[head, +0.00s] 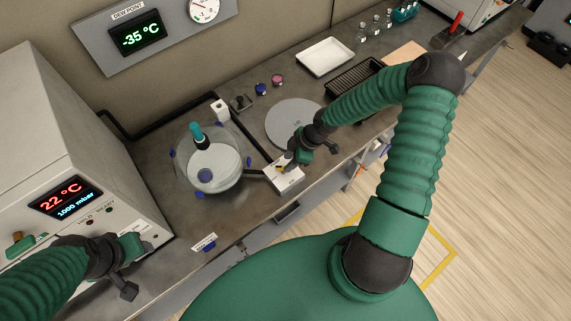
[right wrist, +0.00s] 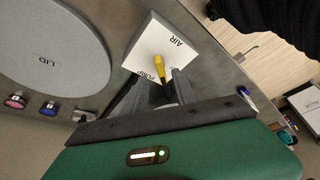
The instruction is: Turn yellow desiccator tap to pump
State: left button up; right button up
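The yellow tap (right wrist: 160,68) sits on a white block (right wrist: 146,47) lettered AIR and PUMP. Its handle lies beside the PUMP letters, partly covering them; I cannot tell its exact setting.
A grey instrument (head: 50,140) with a red display stands at the left. A grey disc marked LID (right wrist: 45,50) lies behind my right gripper; it shows in the head view (head: 292,120). A white tray (head: 325,57) and black rack (head: 354,78) stand farther back. The bench's front edge is near the block.

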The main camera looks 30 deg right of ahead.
aim_at(283, 167)
jog(key=x, duration=0.3)
jog(key=shift+w+a+f, duration=0.1)
jog(key=shift+a+f, duration=0.05)
jog(key=shift+f, duration=0.05)
grip_shut()
